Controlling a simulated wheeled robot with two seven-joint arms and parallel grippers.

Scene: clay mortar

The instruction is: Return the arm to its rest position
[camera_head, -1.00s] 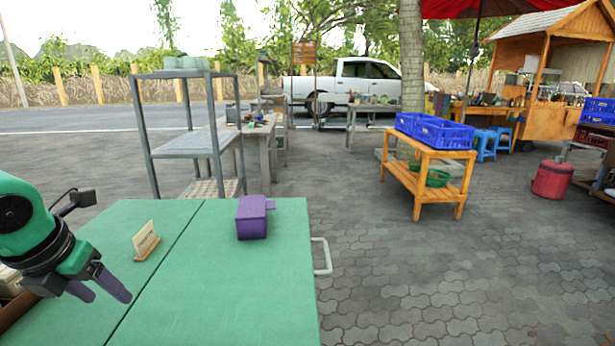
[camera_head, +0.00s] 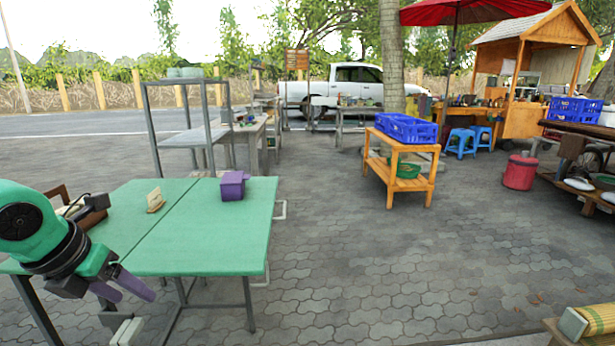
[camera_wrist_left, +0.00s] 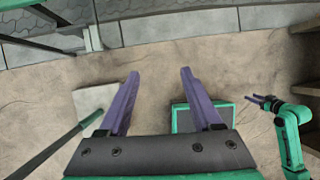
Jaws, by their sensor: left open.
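My left arm comes in from the left in the head view. My left gripper (camera_head: 128,285) hangs in front of the near edge of the green table (camera_head: 190,250), with its purple fingers pointing down and right. In the left wrist view the left gripper (camera_wrist_left: 160,75) is open, with nothing between its fingers and bare ground beyond. My right gripper (camera_wrist_left: 264,102) shows small at the right of that view, on my green right arm. Its fingers are too small there to tell whether they are apart.
On the table stand a purple box (camera_head: 232,186) and a small upright card (camera_head: 155,200). A brown box (camera_head: 88,212) is at its left. A wooden rack (camera_head: 400,168) with blue crates stands right of centre. Paved ground between is clear.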

